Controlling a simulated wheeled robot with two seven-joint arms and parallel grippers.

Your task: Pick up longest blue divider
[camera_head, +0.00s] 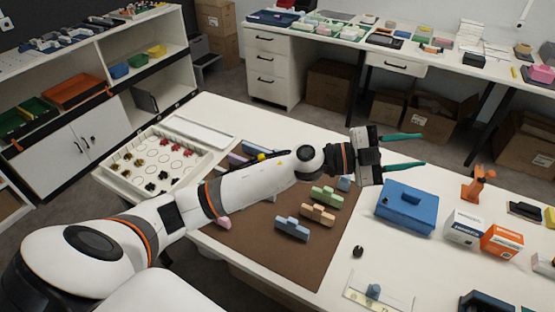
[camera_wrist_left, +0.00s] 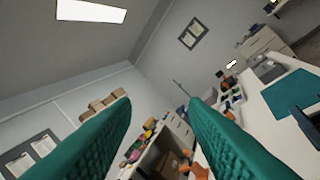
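A light blue divider (camera_head: 292,228) lies on the brown mat (camera_head: 270,258), at its front. A small blue piece (camera_head: 344,183) shows at the mat's right edge, and more blue and purple dividers (camera_head: 240,159) lie at the back left, partly hidden by my left arm. I cannot tell which blue one is longest. My left gripper (camera_head: 422,150) is open and empty, above the table beyond the mat's right edge, apart from the dividers. Its teal fingers (camera_wrist_left: 160,125) are spread in the left wrist view, which faces walls and ceiling. My right gripper is not in view.
Green (camera_head: 327,196) and orange (camera_head: 318,215) dividers lie on the mat. A blue box (camera_head: 406,207), an orange stand (camera_head: 478,183) and small cartons (camera_head: 502,241) stand on the right. A white tray (camera_head: 139,198) with small pieces is at the left.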

